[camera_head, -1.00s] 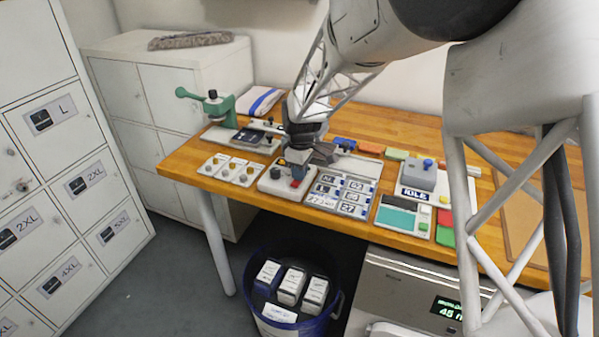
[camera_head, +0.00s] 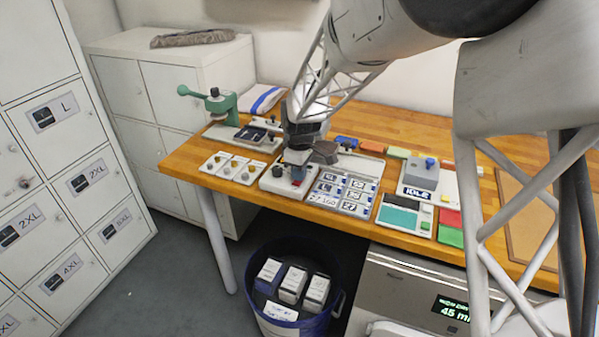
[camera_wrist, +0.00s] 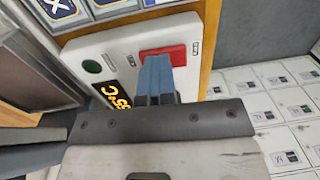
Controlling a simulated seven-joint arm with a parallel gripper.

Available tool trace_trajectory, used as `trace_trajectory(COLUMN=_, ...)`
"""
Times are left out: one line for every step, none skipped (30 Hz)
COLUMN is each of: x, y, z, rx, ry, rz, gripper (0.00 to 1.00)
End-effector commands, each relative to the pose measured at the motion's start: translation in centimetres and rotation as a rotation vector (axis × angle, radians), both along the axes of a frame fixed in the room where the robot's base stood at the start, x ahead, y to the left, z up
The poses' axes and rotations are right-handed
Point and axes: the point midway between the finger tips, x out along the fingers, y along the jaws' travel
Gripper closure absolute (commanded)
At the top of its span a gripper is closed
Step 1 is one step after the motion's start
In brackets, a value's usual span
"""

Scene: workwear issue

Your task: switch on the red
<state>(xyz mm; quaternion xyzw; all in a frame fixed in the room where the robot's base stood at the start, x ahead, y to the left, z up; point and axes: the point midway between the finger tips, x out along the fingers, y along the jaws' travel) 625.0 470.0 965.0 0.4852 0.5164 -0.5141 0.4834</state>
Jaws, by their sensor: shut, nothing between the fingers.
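In the wrist view the white box (camera_wrist: 115,50) carries a red rocker switch (camera_wrist: 183,51), a green round button (camera_wrist: 91,67) and a display (camera_wrist: 115,95) with lit amber characters. My gripper (camera_wrist: 155,60) is shut and empty, its blue fingertips at the end of the red switch, seemingly touching it; the fingers hide part of it. In the head view my gripper (camera_head: 297,173) points down over the box beside the red switch (camera_head: 297,183).
Labelled size plates (camera_head: 343,193) lie right of the box, and small white cards with knobs (camera_head: 231,167) lie left. A green press (camera_head: 224,107) stands behind. A blue bin (camera_head: 299,325) with boxes is on the floor. A grey device (camera_head: 421,175) stands farther right.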

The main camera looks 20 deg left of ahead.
Motion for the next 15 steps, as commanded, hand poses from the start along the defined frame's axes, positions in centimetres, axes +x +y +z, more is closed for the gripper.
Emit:
trace_trajectory(x=-0.7, y=-0.3, z=-1.4, rx=-0.014, ry=0.02, rz=0.001, gripper=1.0)
trace_trajectory(x=-0.7, y=-0.3, z=-1.4, rx=-0.014, ry=0.02, rz=0.001, gripper=1.0)
trace_trajectory(x=-0.7, y=-0.3, z=-1.4, rx=-0.014, ry=0.02, rz=0.001, gripper=1.0)
trace_trajectory(x=-0.7, y=-0.3, z=-1.4, rx=-0.014, ry=0.02, rz=0.001, gripper=1.0)
trace_trajectory(x=-0.7, y=-0.3, z=-1.3, rx=-0.014, ry=0.02, rz=0.001, gripper=1.0)
trace_trajectory(x=-0.7, y=-0.3, z=-1.2, rx=-0.014, ry=0.02, rz=0.001, gripper=1.0)
trace_trajectory(x=-0.7, y=-0.3, z=-1.1, rx=-0.014, ry=0.02, rz=0.001, gripper=1.0)
trace_trajectory(x=-0.7, y=-0.3, z=-1.0, rx=-0.013, ry=0.02, rz=0.001, gripper=1.0)
trace_trajectory(x=-0.6, y=-0.3, z=-0.8, rx=-0.013, ry=0.019, rz=0.001, gripper=1.0)
trace_trajectory(x=-0.6, y=-0.3, z=-0.6, rx=-0.013, ry=0.019, rz=0.001, gripper=1.0)
trace_trajectory(x=-0.6, y=-0.3, z=-0.4, rx=-0.012, ry=0.018, rz=0.001, gripper=1.0)
trace_trajectory(x=-0.5, y=-0.3, z=0.0, rx=-0.011, ry=0.016, rz=0.001, gripper=1.0)
trace_trajectory(x=-0.4, y=-0.3, z=0.4, rx=-0.01, ry=0.014, rz=0.001, gripper=1.0)
trace_trajectory(x=-0.4, y=-0.2, z=0.8, rx=-0.009, ry=0.012, rz=0.001, gripper=1.0)
trace_trajectory(x=-0.3, y=-0.2, z=1.4, rx=-0.007, ry=0.01, rz=0.0, gripper=1.0)
